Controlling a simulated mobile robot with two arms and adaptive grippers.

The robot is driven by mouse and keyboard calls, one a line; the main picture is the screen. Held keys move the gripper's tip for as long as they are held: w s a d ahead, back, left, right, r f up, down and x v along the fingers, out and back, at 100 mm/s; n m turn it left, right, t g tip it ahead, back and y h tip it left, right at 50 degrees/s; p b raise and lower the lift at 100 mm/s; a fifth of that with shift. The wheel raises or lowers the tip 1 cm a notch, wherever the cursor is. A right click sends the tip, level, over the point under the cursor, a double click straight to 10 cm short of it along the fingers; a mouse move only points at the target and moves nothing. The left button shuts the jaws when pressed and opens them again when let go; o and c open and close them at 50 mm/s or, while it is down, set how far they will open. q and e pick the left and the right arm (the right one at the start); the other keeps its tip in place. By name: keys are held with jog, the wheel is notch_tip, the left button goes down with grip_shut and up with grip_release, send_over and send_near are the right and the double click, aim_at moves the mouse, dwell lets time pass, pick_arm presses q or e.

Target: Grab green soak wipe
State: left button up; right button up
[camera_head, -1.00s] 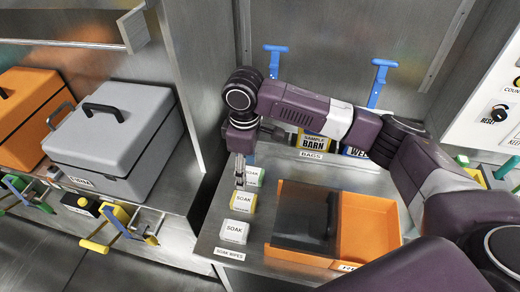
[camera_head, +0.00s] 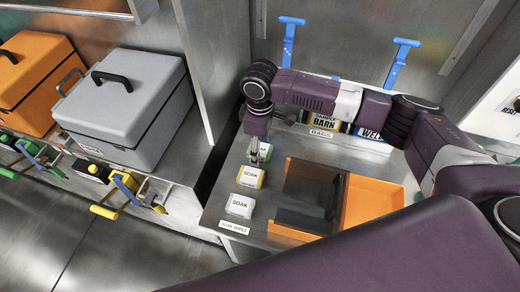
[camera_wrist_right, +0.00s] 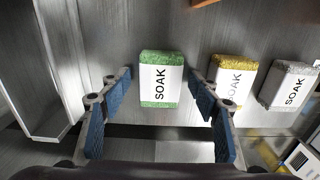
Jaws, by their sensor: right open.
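The green soak wipe (camera_wrist_right: 161,80) is a green block with a white band reading SOAK. In the right wrist view it lies ahead of my right gripper (camera_wrist_right: 160,82), between the lines of its two spread fingers. The fingers have blue pads, and the gripper is open and empty. In the head view my right gripper (camera_head: 258,160) points down over the green wipe (camera_head: 266,148), which it partly hides. Whether the fingertips reach down beside the wipe is hard to tell. My left gripper is not in view.
A yellow soak wipe (camera_head: 250,177) and a white-grey one (camera_head: 240,206) stand in the same row towards the front. An orange tray (camera_head: 372,201) with a dark lid is to the right. Blue-handled tools (camera_head: 402,62) are behind. A grey case (camera_head: 130,105) stands left, across a gap.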

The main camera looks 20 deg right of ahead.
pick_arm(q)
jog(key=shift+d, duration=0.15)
pick_arm(e)
jog(key=shift+c, duration=0.7)
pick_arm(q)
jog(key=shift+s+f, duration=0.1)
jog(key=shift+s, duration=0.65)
pick_arm(e)
jog(key=c, duration=0.9)
jog(key=shift+r, duration=0.1)
